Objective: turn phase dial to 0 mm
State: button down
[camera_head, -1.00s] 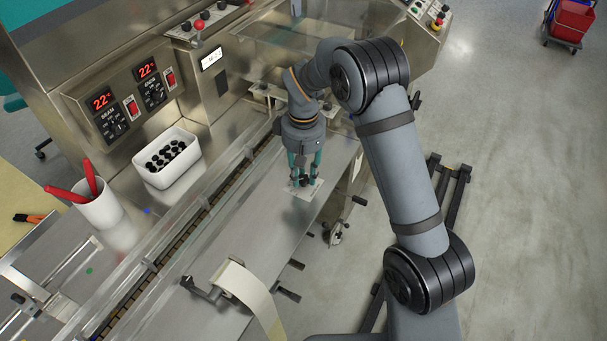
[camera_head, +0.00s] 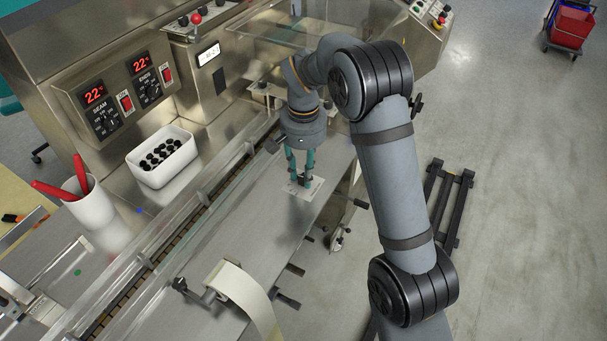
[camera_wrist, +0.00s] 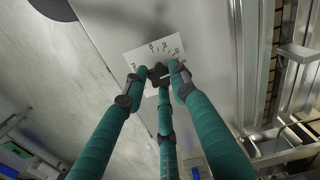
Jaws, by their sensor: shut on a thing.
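The phase dial is a dark lobed knob (camera_wrist: 157,73) on a white scale plate (camera_wrist: 143,60) with printed marks, seen at the upper middle of the wrist view. In the head view the plate (camera_head: 291,189) lies on the flat steel deck, below my wrist. My gripper (camera_head: 303,178) has teal fingers with dark tips and points down at the plate. In the wrist view the gripper (camera_wrist: 153,84) has its fingertips closed around the knob. The fingers hide part of the knob and scale, so I cannot read the dial's setting.
A small lit display (camera_head: 210,54) is on the machine face; its text is too small to read. A white bin (camera_head: 163,176) of black parts and a white cup (camera_head: 91,203) with red-handled tools stand left. A clear guard rail (camera_head: 180,218) runs beside the deck.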

aim_at(303, 178)
jog(key=shift+m, duration=0.4)
jog(key=c, duration=1.4)
grip_release()
jog(key=shift+r, duration=0.1)
notch_tip(303, 178, up, 12)
jog(key=shift+f, duration=0.2)
notch_tip(303, 178, down, 12)
jog(key=shift+r, duration=0.1)
jog(key=shift+n, duration=0.3)
